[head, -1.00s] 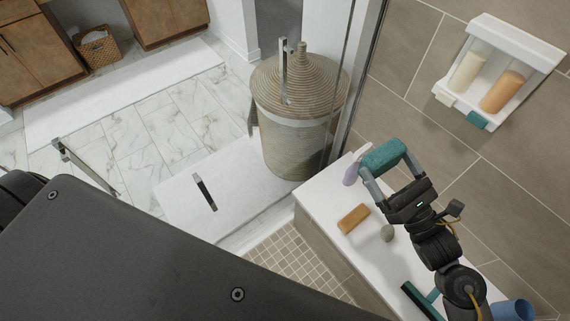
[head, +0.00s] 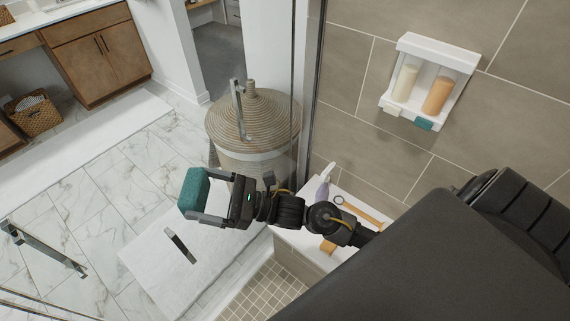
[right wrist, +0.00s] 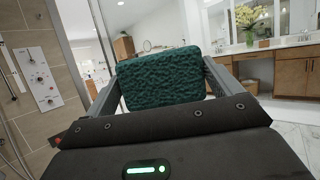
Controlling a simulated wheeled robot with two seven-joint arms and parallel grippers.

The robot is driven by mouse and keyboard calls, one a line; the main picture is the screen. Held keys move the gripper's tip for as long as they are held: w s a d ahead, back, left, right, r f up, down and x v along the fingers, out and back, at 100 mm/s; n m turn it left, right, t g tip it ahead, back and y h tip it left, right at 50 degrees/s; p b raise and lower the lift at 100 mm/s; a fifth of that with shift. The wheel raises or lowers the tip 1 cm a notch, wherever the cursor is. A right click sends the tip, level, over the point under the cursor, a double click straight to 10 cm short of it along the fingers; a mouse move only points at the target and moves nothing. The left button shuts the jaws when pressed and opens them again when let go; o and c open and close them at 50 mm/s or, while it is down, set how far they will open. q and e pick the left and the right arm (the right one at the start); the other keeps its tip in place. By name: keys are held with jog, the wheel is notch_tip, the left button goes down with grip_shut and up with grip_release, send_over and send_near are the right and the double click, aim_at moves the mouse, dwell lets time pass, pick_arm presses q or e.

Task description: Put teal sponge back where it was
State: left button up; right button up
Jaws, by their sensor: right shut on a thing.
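The teal sponge (head: 194,189) is a rounded block held in my right gripper (head: 203,200), which is shut on it. In the head view it is up in the air, left of the wicker basket and above the white mat. In the right wrist view the sponge (right wrist: 161,78) sits between the two fingers, with both fingers at its sides. The white bench (head: 300,238) lies to the right, partly hidden by my right arm and body. My left gripper is not in view.
A tall lidded wicker basket (head: 251,130) stands beside the glass shower edge. A dispenser shelf (head: 430,80) with two bottles hangs on the tiled wall. A white mat (head: 150,250) lies on the marble floor.

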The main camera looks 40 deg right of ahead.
jog(key=s+f+g+h+b, duration=0.3)
jog(key=f+g+h+b, duration=0.55)
jog(key=f, duration=1.65)
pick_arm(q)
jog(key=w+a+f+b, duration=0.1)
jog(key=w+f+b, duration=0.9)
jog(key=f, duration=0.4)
pick_arm(e)
jog(key=d+f+m+h+b, duration=0.1)
jog(key=d+f+m+h, duration=0.3)
jog(key=d+f, duration=0.55)
jog(key=d+f+m+h, duration=0.45)
jog(key=d+f, duration=0.25)
jog(key=d, duration=0.6)
jog(key=shift+n, duration=0.35)
jog(key=w+d+f+b, duration=0.4)
jog(key=w+d+f, duration=0.4)
jog(key=d+f, duration=0.1)
jog(key=shift+w, duration=0.4)
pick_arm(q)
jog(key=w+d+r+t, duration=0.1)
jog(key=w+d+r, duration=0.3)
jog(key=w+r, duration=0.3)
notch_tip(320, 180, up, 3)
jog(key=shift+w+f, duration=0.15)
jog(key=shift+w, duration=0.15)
pick_arm(e)
jog(key=shift+w+d+f, duration=0.15)
jog(key=shift+d+f, duration=0.05)
jog(key=shift+f, duration=0.05)
